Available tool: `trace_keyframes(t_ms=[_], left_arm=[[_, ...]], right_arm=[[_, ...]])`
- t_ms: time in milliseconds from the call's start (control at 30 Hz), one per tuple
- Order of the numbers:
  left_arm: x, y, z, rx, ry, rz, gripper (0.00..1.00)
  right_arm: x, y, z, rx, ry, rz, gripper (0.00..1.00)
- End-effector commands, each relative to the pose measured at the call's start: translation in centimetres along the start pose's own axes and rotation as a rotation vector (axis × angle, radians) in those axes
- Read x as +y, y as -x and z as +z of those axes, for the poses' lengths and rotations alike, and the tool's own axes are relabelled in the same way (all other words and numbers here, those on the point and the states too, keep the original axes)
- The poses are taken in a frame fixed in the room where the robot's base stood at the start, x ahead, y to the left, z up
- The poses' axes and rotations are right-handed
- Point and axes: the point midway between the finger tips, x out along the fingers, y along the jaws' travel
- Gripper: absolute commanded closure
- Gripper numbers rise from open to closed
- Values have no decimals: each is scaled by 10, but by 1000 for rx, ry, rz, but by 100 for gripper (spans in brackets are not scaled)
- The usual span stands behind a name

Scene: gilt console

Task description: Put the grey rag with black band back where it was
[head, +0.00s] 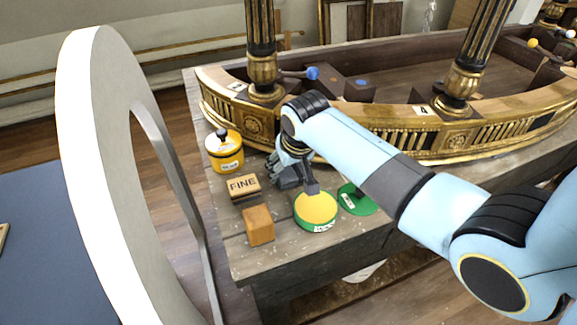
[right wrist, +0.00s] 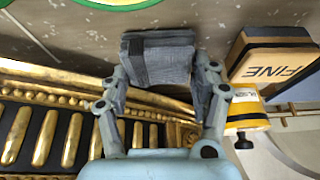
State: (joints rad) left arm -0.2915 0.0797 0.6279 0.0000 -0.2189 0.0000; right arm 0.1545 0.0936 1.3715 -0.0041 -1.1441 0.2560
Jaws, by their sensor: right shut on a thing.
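The grey rag with black band (right wrist: 160,58) is a folded dark grey block, seen between the fingers of my right gripper (right wrist: 161,80) in the right wrist view. Both fingers press on its sides. In the head view my right gripper (head: 290,173) is over the left part of the grey wooden table, and the rag (head: 288,180) is partly hidden by the fingers. I cannot tell whether the rag touches the table top. My left gripper is not in view.
Close by on the table (head: 228,222) are a FINE block (head: 243,185), a yellow tin (head: 225,152), an orange-brown block (head: 259,226), a yellow-topped green tin (head: 316,210) and a green disc (head: 357,200). The gilt console (head: 330,105) stands behind.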

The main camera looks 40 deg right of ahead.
Motion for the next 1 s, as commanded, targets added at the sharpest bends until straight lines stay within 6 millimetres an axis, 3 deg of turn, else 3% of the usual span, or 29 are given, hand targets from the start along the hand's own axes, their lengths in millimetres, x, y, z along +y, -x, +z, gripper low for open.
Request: trace_keyframes(t_ms=[133,167,333,733,1000], left_arm=[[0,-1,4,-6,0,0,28],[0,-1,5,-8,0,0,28],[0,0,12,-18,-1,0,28],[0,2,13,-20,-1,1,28],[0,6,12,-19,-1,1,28]], right_arm=[[0,-2,1,-1,0,0,67],[0,-3,1,-1,0,0,36],[0,-2,1,-1,0,0,14],[0,7,0,0,0,0,14],[0,63,0,3,0,-1,14]])
